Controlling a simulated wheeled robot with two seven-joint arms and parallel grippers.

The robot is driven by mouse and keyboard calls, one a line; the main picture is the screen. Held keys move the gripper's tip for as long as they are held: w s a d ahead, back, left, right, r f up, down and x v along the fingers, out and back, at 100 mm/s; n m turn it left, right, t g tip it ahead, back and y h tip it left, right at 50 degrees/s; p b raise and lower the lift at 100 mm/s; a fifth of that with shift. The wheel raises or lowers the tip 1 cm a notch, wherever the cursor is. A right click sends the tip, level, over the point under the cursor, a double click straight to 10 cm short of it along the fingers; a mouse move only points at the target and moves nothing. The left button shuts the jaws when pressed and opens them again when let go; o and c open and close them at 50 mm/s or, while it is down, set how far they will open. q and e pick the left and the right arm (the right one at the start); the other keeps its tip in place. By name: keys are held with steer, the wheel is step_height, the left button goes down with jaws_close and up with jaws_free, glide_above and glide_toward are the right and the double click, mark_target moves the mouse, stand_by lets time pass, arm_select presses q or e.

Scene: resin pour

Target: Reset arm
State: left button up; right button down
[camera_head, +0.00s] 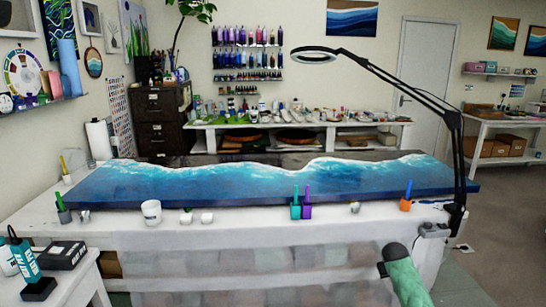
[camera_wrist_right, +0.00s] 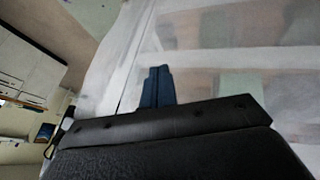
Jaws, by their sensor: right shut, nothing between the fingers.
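My right arm comes in at the bottom right of the head view, a green link with a dark rounded end, in front of the white table (camera_head: 180,228). In the right wrist view my right gripper (camera_wrist_right: 157,72) shows as two dark blue fingers close together, shut with nothing between them. Behind the fingers hangs pale translucent sheeting, which also shows below the table front in the head view. My left gripper and left arm are not in view.
A long blue-and-white wave resin panel (camera_head: 250,183) covers most of the table. Along the front edge stand a white cup (camera_head: 151,212), teal and purple cups (camera_head: 301,210) and an orange cup (camera_head: 405,205). A black lamp (camera_head: 455,150) is fixed at the right end.

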steer(key=s+a+f+n+y, duration=0.1)
steer(key=s+a+f, duration=0.45)
steer(key=s, duration=0.35)
steer(key=s+a+f+g, duration=0.1)
steer(key=s+a+f, duration=0.4)
steer(key=s+f, duration=0.25)
steer(key=s+a+f+n+y, duration=0.1)
steer(key=s+a+f, duration=0.5)
steer(key=s, duration=0.3)
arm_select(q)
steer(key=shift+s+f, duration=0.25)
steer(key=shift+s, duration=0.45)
arm_select(e)
steer(key=s+a+g+y, duration=0.1)
steer(key=s+a, duration=0.3)
steer(key=s, duration=0.6)
steer(key=s+a+f, duration=0.1)
steer(key=s+a, duration=0.3)
steer(key=s, duration=0.7)
steer(key=s+a+f+g+y, duration=0.1)
steer(key=s+a, duration=0.4)
steer(key=s, duration=0.6)
steer(key=shift+g+y, duration=0.3)
